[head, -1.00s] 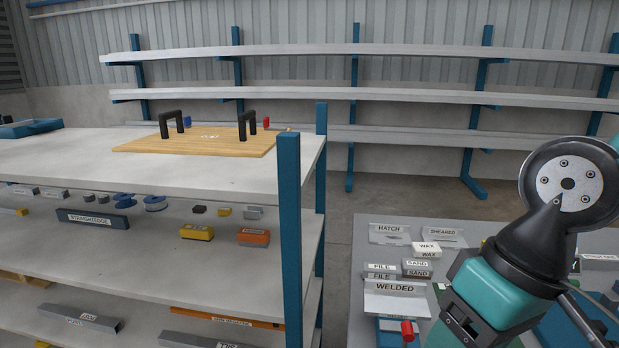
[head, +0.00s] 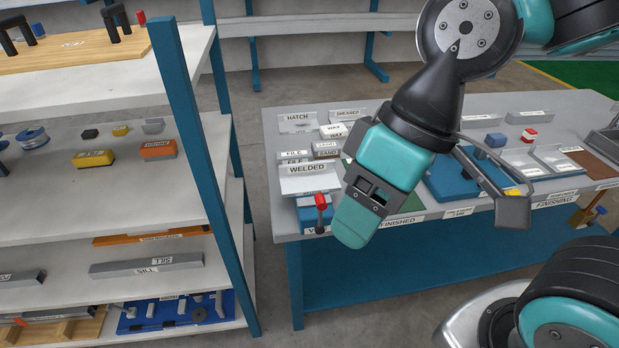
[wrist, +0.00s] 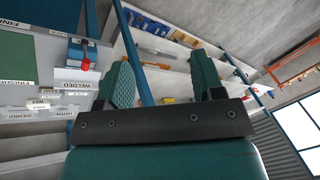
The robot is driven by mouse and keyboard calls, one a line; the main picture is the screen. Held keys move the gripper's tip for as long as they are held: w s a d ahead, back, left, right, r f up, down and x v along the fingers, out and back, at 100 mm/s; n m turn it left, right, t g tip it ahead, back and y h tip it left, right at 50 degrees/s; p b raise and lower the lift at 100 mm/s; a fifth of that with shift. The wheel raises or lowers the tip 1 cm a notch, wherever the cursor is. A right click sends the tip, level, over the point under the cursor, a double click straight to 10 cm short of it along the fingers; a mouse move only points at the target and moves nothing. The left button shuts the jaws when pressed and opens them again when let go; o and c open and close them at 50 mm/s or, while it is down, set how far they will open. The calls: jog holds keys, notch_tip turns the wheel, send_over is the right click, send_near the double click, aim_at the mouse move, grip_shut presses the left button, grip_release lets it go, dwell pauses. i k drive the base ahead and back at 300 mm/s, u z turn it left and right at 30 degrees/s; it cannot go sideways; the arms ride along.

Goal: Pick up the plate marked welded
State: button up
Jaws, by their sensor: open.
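The plate marked WELDED (head: 310,185) is a pale grey piece with its label along the upper side. It lies on the grey table at its left end, left of my gripper (head: 357,222) in the head view. In the wrist view the WELDED plate (wrist: 72,86) shows at the left, outside the jaws. My gripper (wrist: 162,74) has its two teal fingers spread wide with nothing between them. It is apart from the plate. In the head view one finger hides the other.
A blue fixture with a red-knobbed handle (head: 321,202) stands just in front of the plate. Behind it are blocks marked FILE, SAND and WAX (head: 334,131), and HATCH (head: 297,121) and SHEARED plates. A shelf rack with a blue post (head: 190,120) stands left, across a floor gap.

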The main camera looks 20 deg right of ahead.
aim_at(307, 178)
jog(key=u, duration=0.5)
jog(key=k, duration=0.6)
jog(key=u, duration=0.8)
jog(key=i, duration=1.5)
jog(key=z, duration=1.35)
jog(key=i, duration=0.45)
jog(key=z, duration=0.3)
